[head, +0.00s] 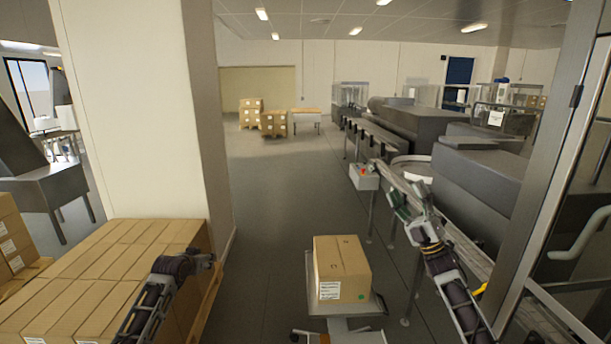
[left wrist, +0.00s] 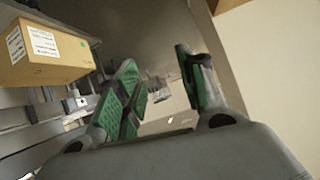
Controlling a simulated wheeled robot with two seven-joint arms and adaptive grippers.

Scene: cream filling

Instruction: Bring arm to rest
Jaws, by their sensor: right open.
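My left arm comes in at the lower left of the head view, with its dark wrist (head: 180,265) above the stacked cartons; its fingers are hard to make out there. In the left wrist view my left gripper (left wrist: 160,85) shows two green-padded fingers apart with nothing between them. My right arm reaches up from the lower right of the head view. My right gripper (head: 392,190) is open at the conveyor's near side, in front of a round pale bowl-like part (head: 413,168). I see nothing held in it.
A closed carton (head: 341,268) stands on a small cart (head: 372,306) between my arms; a carton also shows in the left wrist view (left wrist: 45,50). Stacked cartons (head: 95,275) fill the lower left beside a pillar (head: 140,110). Grey machinery lines the right. The middle floor (head: 285,200) is clear.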

